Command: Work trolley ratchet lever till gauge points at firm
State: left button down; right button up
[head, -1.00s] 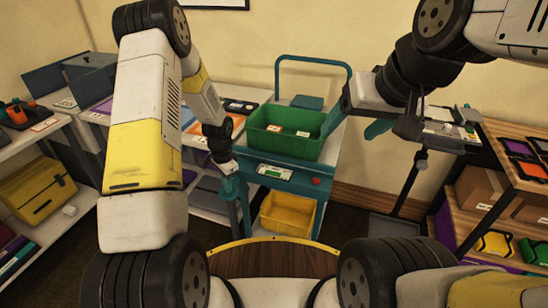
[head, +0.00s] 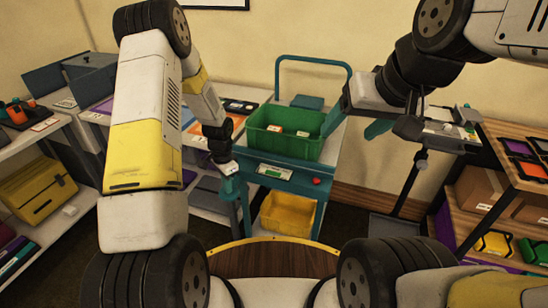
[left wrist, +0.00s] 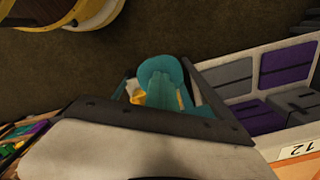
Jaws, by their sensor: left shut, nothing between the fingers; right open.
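The teal trolley (head: 296,184) stands ahead at the middle of the head view. Its front panel carries a small gauge (head: 273,171) with a greenish face; the pointer is too small to read. A red knob (head: 316,181) sits right of the gauge. I cannot make out the ratchet lever, possibly hidden by my left gripper. My left gripper (head: 231,187) is shut and empty at the trolley's front left corner, left of the gauge; its teal fingers show in the left wrist view (left wrist: 162,85). My right gripper (head: 355,125) is open and empty, right of the trolley's green crate.
The green crate (head: 257,139) with small items stands on the trolley's top, a yellow bin (head: 288,214) below. Shelving with bins (head: 40,192) is at left. A stand with a small tray (head: 440,135) and a wooden shelf (head: 485,208) are at right. Dark floor shows between.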

pick_arm(q)
jog(key=shift+r, duration=3.15)
jog(key=shift+f, duration=1.9)
jog(key=shift+f, duration=2.65)
jog(key=shift+r, duration=4.55)
